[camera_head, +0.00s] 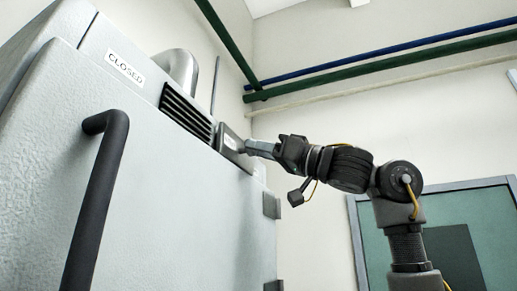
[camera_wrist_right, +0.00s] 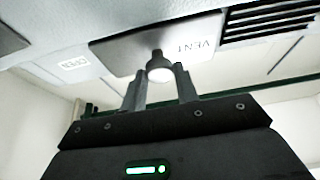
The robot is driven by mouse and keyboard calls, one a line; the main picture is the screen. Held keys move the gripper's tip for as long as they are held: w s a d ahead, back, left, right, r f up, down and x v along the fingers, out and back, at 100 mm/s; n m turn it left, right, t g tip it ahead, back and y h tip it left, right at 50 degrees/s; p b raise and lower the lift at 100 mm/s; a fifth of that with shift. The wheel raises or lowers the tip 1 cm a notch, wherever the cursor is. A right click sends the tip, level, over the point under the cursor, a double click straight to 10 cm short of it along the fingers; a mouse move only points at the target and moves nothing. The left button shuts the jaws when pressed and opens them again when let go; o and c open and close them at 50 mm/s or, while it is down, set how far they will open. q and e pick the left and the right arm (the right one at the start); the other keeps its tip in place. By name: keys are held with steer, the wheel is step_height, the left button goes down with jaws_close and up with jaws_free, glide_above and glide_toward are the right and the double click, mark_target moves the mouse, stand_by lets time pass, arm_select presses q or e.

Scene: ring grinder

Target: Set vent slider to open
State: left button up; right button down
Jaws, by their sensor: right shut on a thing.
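The vent slider is a grey plate high on the grey cabinet (camera_head: 175,190), at the right end of the dark vent slots (camera_head: 187,111). In the wrist view the slider plate (camera_wrist_right: 118,52) carries the word VENT and a round knob (camera_wrist_right: 159,67). My right gripper (camera_head: 255,146) reaches the slider from the right. In the wrist view its two fingers (camera_wrist_right: 159,84) stand on either side of the knob, shut on it. The slots show uncovered to the left of the plate. A CLOSED label (camera_head: 125,68) sits left of the slots. My left gripper is not in view.
A black bar handle (camera_head: 95,195) stands out from the cabinet front. A curved metal pipe (camera_head: 180,67) rises behind the cabinet. Green and blue pipes (camera_head: 390,61) run along the wall. A small label (camera_wrist_right: 74,63) sits beside the plate.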

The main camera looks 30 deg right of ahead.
steer(key=c, duration=1.4)
jaws_free()
steer(key=shift+d, duration=0.1)
steer(key=o, duration=0.3)
steer(key=shift+w+d, duration=0.15)
steer(key=shift+w, duration=0.05)
arm_select(q)
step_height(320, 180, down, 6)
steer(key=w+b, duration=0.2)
steer(key=b, duration=0.4)
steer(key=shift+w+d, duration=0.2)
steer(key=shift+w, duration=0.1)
arm_select(e)
steer(key=shift+v, duration=5.4)
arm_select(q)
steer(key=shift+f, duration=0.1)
arm_select(e)
steer(key=shift+d+f, duration=0.1)
